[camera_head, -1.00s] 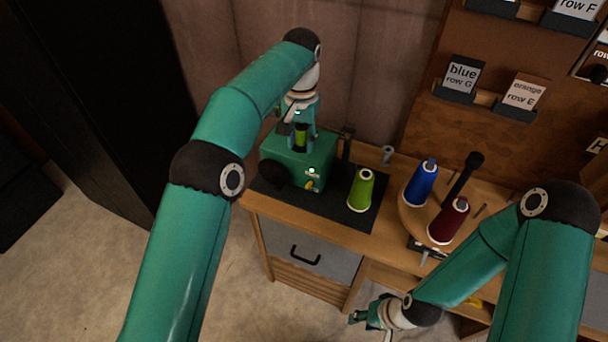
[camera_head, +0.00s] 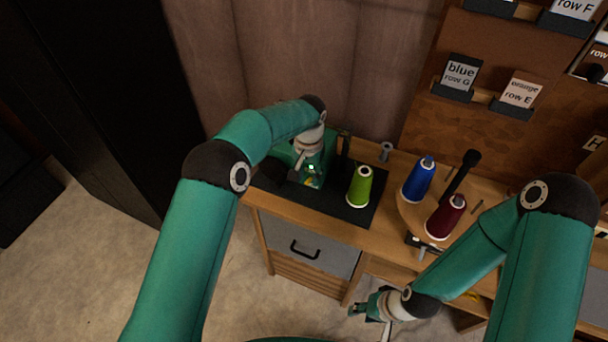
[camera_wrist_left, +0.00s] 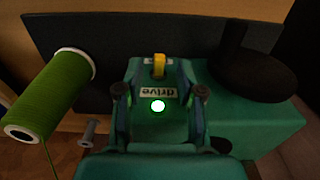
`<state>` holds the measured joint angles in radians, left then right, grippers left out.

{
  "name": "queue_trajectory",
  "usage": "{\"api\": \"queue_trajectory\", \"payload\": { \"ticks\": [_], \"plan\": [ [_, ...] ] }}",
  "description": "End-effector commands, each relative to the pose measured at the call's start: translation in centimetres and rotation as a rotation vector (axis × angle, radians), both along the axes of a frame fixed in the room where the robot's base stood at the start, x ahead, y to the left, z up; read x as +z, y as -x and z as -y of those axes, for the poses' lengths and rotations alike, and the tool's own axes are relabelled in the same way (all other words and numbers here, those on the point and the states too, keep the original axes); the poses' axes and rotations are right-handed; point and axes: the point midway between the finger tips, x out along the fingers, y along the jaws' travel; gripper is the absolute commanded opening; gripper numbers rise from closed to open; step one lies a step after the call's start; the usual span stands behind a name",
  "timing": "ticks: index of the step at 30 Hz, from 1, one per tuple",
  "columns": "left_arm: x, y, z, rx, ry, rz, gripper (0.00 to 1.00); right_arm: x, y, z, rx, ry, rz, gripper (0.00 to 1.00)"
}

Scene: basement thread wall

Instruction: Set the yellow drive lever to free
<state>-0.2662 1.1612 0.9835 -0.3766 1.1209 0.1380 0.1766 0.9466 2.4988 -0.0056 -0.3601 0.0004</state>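The green machine (camera_head: 284,154) stands on a dark mat at the left end of the bench, partly hidden by my left arm. In the left wrist view, its yellow drive lever (camera_wrist_left: 159,66) stands beside an upside-down "drive" label (camera_wrist_left: 158,91) and a lit green lamp (camera_wrist_left: 158,106). My left gripper (camera_wrist_left: 161,92) is open, its fingertips apart on either side of the label, with the lever just beyond them. In the head view, my left gripper (camera_head: 310,172) is at the machine's front, over the lever area. My right gripper (camera_head: 362,309) hangs low before the bench; its fingers are too small to judge.
A green thread cone (camera_head: 360,187) stands right of the machine and shows in the wrist view (camera_wrist_left: 52,95). A blue cone (camera_head: 419,181) and a dark red cone (camera_head: 446,217) stand on a round wooden stand. A black post (camera_head: 462,175) rises between them.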

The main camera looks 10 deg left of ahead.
Motion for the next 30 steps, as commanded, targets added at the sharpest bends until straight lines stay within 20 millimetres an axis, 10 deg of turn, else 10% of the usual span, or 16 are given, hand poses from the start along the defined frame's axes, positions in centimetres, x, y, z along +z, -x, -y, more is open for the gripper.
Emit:
{"api": "queue_trajectory", "payload": {
  "ticks": [14,21,30],
  "plan": [
    [-1.5,0.0,0.0,0.000,0.001,-0.001,0.38,0.4,0.0,0.0,0.000,0.000,0.000,0.40],
    [-1.5,0.0,-0.1,0.001,0.000,-0.001,0.00,0.4,0.0,0.0,0.000,0.000,0.000,0.40],
    [-1.5,0.0,-0.8,0.005,-0.002,0.004,0.00,0.1,0.0,0.0,0.000,0.000,0.000,0.40]
  ]
}}
